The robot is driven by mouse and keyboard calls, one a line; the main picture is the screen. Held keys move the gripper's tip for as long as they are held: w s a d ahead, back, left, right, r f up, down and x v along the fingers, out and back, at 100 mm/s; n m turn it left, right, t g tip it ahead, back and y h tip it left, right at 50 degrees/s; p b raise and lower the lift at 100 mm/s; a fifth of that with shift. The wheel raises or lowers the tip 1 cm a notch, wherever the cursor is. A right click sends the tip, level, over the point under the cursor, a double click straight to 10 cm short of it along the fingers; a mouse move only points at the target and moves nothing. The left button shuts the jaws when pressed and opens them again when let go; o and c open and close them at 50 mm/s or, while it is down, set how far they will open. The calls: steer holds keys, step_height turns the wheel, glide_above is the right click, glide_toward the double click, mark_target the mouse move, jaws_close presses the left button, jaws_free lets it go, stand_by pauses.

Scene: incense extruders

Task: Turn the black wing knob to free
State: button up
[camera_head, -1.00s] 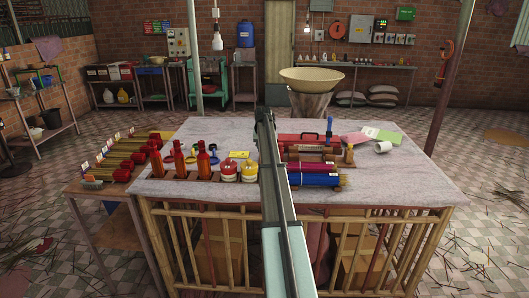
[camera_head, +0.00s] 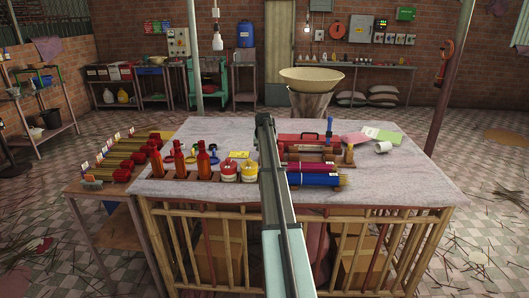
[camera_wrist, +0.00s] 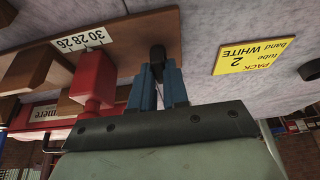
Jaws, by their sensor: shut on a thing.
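In the wrist view the black wing knob (camera_wrist: 157,54) sits between the blue fingertips of my gripper (camera_wrist: 158,74), beside a wooden board with a number label (camera_wrist: 85,39). My gripper is shut on the knob, and the fingers cover part of it. A red block-like part (camera_wrist: 94,80) stands just left of the fingers. The knob's exact turn angle cannot be told. In the head view my arm hides the gripper and knob.
A yellow card (camera_wrist: 247,56) lies right of the fingers on the grey cloth. In the head view, red bottles (camera_head: 203,160) and red-and-yellow jars (camera_head: 229,170) stand left of my arm. A blue bundle (camera_head: 313,179) lies right of it. The cloth's right side is mostly clear.

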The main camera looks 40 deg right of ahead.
jaws_close()
steer(key=shift+n, duration=0.3)
steer(key=n+y, duration=0.1)
steer(key=n, duration=0.2)
steer(key=shift+d+t, duration=0.15)
steer(key=shift+t, duration=0.25)
steer(key=n+y, duration=0.1)
steer(key=n, duration=0.1)
steer(key=n+y, duration=0.1)
steer(key=n, duration=0.2)
steer(key=shift+d+t, duration=0.15)
steer(key=shift+t, duration=0.15)
steer(key=n+y, duration=0.2)
steer(key=n, duration=0.3)
steer(key=shift+d, duration=0.15)
steer(key=n+g+y, duration=0.1)
steer(key=n, duration=0.3)
steer(key=shift+n+y, duration=0.3)
